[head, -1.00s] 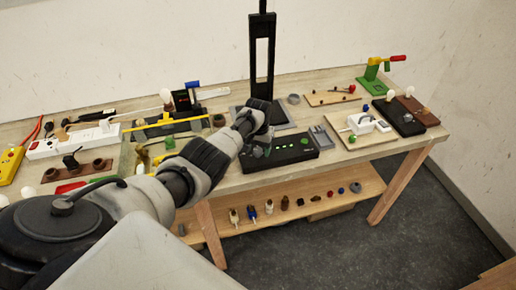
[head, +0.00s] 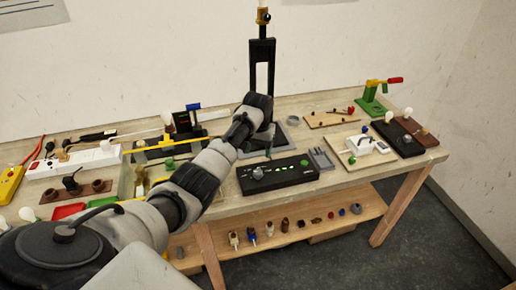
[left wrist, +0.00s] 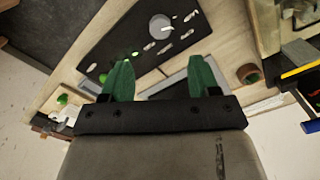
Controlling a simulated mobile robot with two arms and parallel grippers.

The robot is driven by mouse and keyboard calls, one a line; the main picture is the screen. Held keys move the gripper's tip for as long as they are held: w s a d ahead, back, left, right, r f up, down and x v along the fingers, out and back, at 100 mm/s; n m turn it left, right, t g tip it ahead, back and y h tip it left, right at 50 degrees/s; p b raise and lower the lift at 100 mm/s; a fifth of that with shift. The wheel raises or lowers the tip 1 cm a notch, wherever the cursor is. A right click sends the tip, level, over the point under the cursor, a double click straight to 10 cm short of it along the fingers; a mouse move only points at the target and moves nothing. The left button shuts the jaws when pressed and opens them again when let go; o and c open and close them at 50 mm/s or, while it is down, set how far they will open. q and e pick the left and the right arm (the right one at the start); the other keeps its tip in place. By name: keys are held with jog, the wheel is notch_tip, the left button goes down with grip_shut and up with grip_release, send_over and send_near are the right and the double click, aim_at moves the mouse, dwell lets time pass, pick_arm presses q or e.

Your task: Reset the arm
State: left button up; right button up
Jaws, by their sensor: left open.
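My left gripper (left wrist: 162,63) shows in the left wrist view with two green fingers spread apart and nothing between them. In the head view my left arm reaches from the lower left to the middle of the bench, in front of the black upright stand (head: 262,75); the fingers are mostly hidden there by the wrist. The black control box (head: 278,174) with a grey knob lies below the wrist on the bench. It also shows beyond the fingers in the left wrist view (left wrist: 112,42), apart from them. My right gripper is not in view.
The wooden bench (head: 345,179) is crowded. A white power strip (head: 72,163) and red and green trays stand at left. A wooden board with a white socket (head: 364,146) and a green clamp (head: 372,104) stand at right. A lower shelf holds several small parts.

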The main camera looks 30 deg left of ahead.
pick_arm(q)
jog(key=shift+r, duration=0.35)
jog(key=shift+f, duration=0.1)
